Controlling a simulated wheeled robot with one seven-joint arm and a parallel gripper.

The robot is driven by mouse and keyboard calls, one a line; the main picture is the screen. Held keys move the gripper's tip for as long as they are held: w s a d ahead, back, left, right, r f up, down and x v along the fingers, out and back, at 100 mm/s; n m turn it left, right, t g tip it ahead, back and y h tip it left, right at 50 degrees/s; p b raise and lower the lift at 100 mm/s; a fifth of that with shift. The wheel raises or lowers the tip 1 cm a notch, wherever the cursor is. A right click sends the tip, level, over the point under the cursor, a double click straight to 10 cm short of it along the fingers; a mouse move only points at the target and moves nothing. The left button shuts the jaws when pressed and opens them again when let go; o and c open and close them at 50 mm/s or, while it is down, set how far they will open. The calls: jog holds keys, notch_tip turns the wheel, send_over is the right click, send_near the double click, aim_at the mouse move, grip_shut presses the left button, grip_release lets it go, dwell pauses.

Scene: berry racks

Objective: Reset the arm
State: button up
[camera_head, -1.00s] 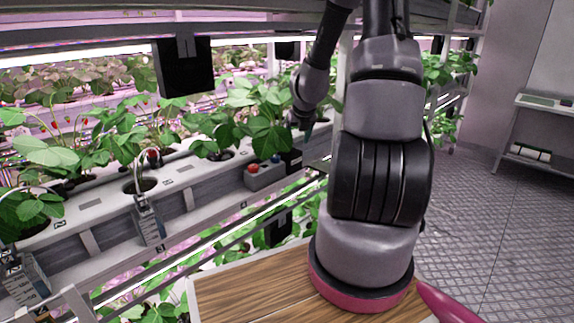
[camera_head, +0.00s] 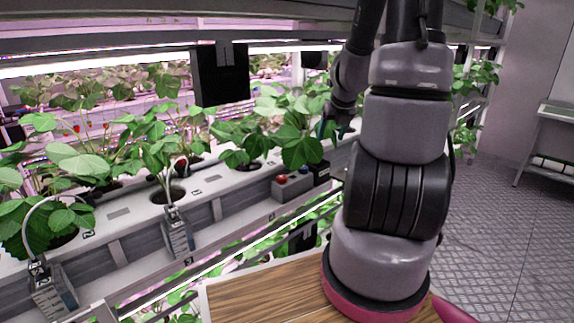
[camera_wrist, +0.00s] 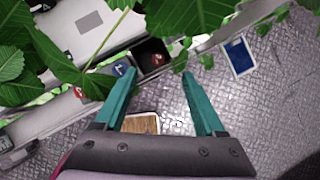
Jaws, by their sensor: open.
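My gripper (camera_wrist: 158,85) shows in the wrist view with its two teal fingers spread apart and nothing between them. In the head view my arm rises in front of the rack at the right of centre, and only a bit of the gripper's teal (camera_head: 322,128) shows beside the plants. Green leaves (camera_wrist: 190,15) hang close to the fingertips in the wrist view. A black box with a red button (camera_wrist: 152,57) lies beyond the left fingertip.
The white rack trough (camera_head: 120,215) with strawberry plants (camera_head: 75,160) runs along the left. A grey box with red and blue buttons (camera_head: 293,187) sits on its front edge. A black panel (camera_head: 222,75) hangs above. Open floor (camera_head: 495,235) lies to the right, with a table (camera_head: 555,118) beyond.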

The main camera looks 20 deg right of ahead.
jog(key=s+a+r+n+t+y, duration=0.2)
jog(key=s+a+r+n, duration=0.2)
jog(key=a+r+n, duration=1.15)
jog(key=s+a+r+n, duration=0.2)
jog(key=s+n, duration=0.4)
jog(key=n, duration=0.3)
jog(key=s+a+r+n+y, duration=0.1)
jog(key=s+r+n, duration=0.3)
jog(key=s+n, duration=0.3)
jog(key=n, duration=0.2)
jog(key=shift+s+a+r+n+g, duration=0.15)
jog(key=shift+s+a+n+g, duration=0.05)
jog(key=shift+a+n+g, duration=0.2)
